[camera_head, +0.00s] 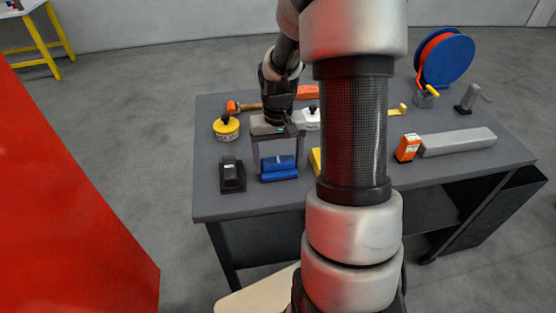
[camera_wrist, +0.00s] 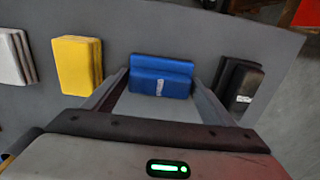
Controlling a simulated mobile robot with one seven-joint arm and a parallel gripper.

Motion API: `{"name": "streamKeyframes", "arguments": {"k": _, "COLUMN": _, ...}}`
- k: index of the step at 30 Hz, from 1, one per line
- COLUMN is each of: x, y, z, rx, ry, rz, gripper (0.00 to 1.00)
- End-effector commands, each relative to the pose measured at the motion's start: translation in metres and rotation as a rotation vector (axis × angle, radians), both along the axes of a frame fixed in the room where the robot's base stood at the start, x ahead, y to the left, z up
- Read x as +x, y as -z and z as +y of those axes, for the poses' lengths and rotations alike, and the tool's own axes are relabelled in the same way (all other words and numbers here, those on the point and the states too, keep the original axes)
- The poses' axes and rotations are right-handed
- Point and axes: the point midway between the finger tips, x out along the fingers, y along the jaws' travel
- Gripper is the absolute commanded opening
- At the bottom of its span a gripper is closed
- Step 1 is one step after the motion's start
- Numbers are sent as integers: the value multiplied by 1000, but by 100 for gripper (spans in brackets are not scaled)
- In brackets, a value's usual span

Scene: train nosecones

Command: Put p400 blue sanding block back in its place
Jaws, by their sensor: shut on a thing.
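The blue sanding block (camera_head: 279,176) is at the near left part of the grey table, between a black block and a yellow block. In the wrist view the blue block (camera_wrist: 160,84) has a small white label and sits between my two fingertips. My gripper (camera_head: 277,167) points down over it and is shut on it, one finger at each end. The block looks level and at or very near the table top; I cannot tell whether it touches. The table under it is hidden.
The black block (camera_head: 232,176) stands left of the blue one. The yellow block (camera_wrist: 77,65) and a white block (camera_wrist: 15,57) are on its other side in the wrist view. A yellow-lidded tin (camera_head: 226,128) stands farther back on the table (camera_head: 225,208).

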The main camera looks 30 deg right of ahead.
Motion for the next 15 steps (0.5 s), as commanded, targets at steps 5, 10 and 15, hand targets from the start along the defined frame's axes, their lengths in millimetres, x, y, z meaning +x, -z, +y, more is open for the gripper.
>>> {"name": "streamKeyframes", "arguments": {"k": 5, "x": 0, "y": 1, "z": 0, "rx": 0, "ry": 0, "rz": 0, "gripper": 93}}
{"name": "streamKeyframes", "arguments": {"k": 10, "x": 0, "y": 1, "z": 0, "rx": 0, "ry": 0, "rz": 0, "gripper": 96}}
{"name": "streamKeyframes", "arguments": {"k": 15, "x": 0, "y": -2, "z": 0, "rx": 0, "ry": 0, "rz": 0, "gripper": 96}}
